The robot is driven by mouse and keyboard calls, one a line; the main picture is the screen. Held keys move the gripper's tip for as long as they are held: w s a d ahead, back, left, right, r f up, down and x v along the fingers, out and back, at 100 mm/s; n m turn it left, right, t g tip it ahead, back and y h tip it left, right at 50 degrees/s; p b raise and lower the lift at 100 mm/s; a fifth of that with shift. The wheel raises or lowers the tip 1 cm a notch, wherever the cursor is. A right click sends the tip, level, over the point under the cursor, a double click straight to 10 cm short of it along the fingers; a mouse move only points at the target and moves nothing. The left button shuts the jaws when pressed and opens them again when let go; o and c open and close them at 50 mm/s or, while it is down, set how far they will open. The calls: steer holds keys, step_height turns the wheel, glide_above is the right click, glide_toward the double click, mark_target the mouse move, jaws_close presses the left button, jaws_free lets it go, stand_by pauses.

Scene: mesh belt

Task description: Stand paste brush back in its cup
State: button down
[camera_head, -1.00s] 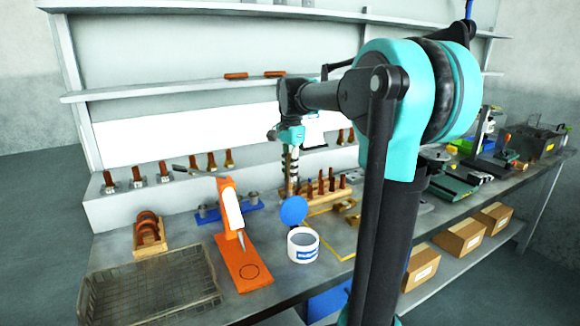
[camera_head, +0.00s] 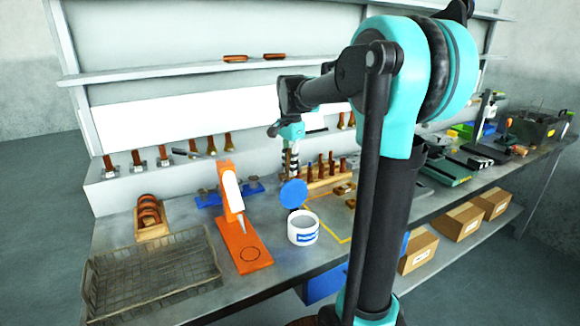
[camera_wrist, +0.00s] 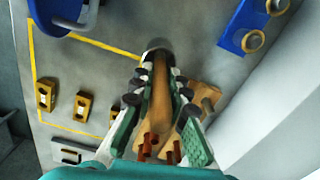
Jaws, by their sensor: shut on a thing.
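My gripper (camera_wrist: 160,88) is shut on the paste brush (camera_wrist: 158,98), a brown wooden stick between the green-backed fingers in the wrist view. In the head view my gripper (camera_head: 290,172) hangs above the back of the bench, behind the blue lid of the white tub. A dark grey round shape (camera_wrist: 156,46), perhaps the cup, shows at the brush's far end in the wrist view. I cannot tell whether the brush is inside it or just above it. The lid and fingers hide this spot in the head view.
The white tub (camera_head: 303,230) with its raised blue lid (camera_head: 293,194) stands in front. A wooden rack of brown-handled tools (camera_head: 322,172) is close to the right. An orange stand (camera_head: 243,256) and wire basket (camera_head: 150,278) are left.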

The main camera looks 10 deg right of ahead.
steer(key=c, duration=1.4)
jaws_free()
step_height(320, 180, up, 12)
steer(key=shift+d+r, duration=0.1)
